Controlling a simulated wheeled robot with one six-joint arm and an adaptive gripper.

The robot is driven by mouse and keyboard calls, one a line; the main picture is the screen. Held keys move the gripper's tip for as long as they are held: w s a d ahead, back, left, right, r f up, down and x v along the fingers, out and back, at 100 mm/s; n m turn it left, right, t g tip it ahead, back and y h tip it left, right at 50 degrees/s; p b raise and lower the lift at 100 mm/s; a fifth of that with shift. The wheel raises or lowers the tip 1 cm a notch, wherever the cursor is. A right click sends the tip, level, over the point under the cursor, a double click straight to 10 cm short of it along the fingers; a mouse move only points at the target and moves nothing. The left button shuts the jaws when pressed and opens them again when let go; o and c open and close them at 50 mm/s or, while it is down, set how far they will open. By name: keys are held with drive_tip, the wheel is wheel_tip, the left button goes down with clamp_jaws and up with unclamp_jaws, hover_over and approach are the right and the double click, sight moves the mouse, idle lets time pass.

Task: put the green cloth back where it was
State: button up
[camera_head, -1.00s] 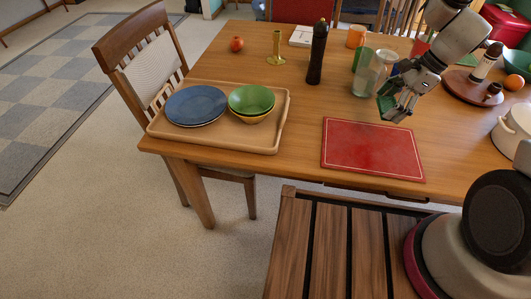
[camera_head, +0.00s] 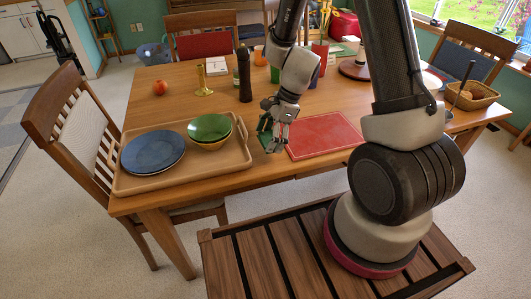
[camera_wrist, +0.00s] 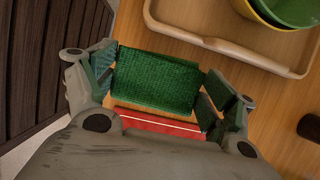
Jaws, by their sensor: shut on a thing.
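The green cloth (camera_wrist: 156,80) is a small folded piece held between the fingers of my gripper (camera_wrist: 160,92) in the wrist view. In the head view my gripper (camera_head: 272,130) is over the wooden table (camera_head: 172,101), between the tray and the red mat. Only a bit of the cloth (camera_head: 265,128) shows there beside the fingers. The wrist view has the red mat's edge below the cloth and the tray's corner beyond it. I cannot tell how far above the table the cloth is.
A wooden tray (camera_head: 126,186) holds a blue plate (camera_head: 153,151) and stacked bowls (camera_head: 209,128). The red mat (camera_head: 325,136) lies to the right. A dark pepper mill (camera_head: 245,75), a brass candlestick (camera_head: 203,80) and a red fruit (camera_head: 160,88) stand behind. Table between tray and mill is clear.

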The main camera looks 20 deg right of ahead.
sight(269, 156)
drive_tip(key=shift+f, duration=2.65)
drive_tip(key=o, duration=1.2)
drive_tip(key=shift+f, duration=0.1)
drive_tip(key=s+d+r+n+t+h, duration=0.1)
drive_tip(key=s+d+r+n, duration=0.2)
drive_tip(key=r, duration=0.6)
drive_tip(key=s+d+r+n, duration=0.2)
drive_tip(key=d+r+n, duration=0.1)
drive_tip(key=r, duration=0.6)
drive_tip(key=s+d+r+n+t+h, duration=0.1)
drive_tip(key=s+d+r+n, duration=0.25)
drive_tip(key=r, duration=0.55)
drive_tip(key=s+d+r+n+t+h, duration=0.2)
drive_tip(key=s+d+r+n, duration=0.3)
drive_tip(key=s, duration=0.5)
drive_tip(key=shift+s+d+r+n, duration=0.25)
drive_tip(key=shift+r+n, duration=0.95)
drive_tip(key=shift+n, duration=0.55)
